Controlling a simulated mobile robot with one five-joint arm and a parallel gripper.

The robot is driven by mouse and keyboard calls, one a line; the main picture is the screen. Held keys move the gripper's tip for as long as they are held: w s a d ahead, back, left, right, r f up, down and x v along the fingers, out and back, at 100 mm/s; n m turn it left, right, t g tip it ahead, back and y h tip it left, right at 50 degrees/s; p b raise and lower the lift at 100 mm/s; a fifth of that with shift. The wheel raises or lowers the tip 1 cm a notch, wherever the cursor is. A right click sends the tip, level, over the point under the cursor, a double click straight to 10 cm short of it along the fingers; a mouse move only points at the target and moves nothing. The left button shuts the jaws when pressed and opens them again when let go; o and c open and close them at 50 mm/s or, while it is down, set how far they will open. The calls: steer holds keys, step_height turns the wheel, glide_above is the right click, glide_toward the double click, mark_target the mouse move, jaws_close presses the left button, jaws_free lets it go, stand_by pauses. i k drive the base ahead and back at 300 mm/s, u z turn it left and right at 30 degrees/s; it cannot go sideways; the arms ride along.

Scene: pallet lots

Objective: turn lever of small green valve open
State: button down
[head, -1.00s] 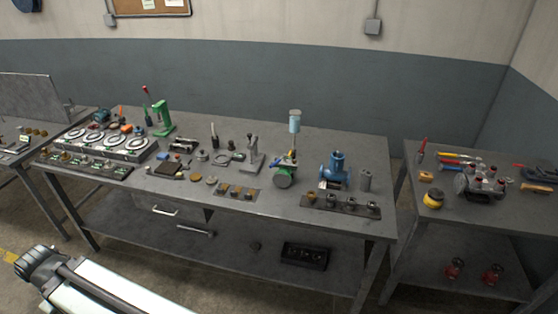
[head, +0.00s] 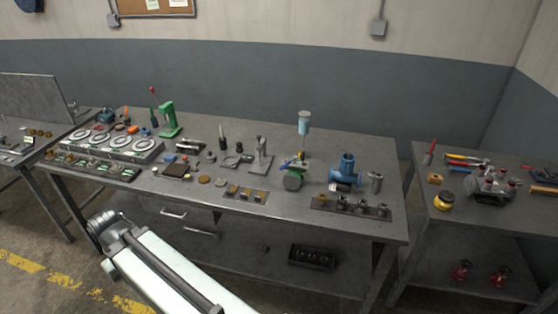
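A small green valve (head: 293,180) stands on the middle workbench (head: 240,222), right of centre. It has a round grey face towards me and blue and yellow parts on top. Which of these is the lever, and how it is set, is too small to tell. My arm reaches in from the bottom edge, in front of the bench and well left of the valve. The fingers of my gripper cannot be made out in the view.
A blue pump-like body (head: 346,170) stands right of the valve, and a light-blue cylinder on a stem (head: 304,123) rises behind it. A fixture strip (head: 350,207) lies in front. A grey stand (head: 261,155) is to the left. A green press (head: 169,119) stands farther left.

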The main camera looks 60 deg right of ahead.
mark_target(295, 158)
steer(key=z, duration=0.05)
steer(key=i, duration=1)
steer(key=u, duration=0.05)
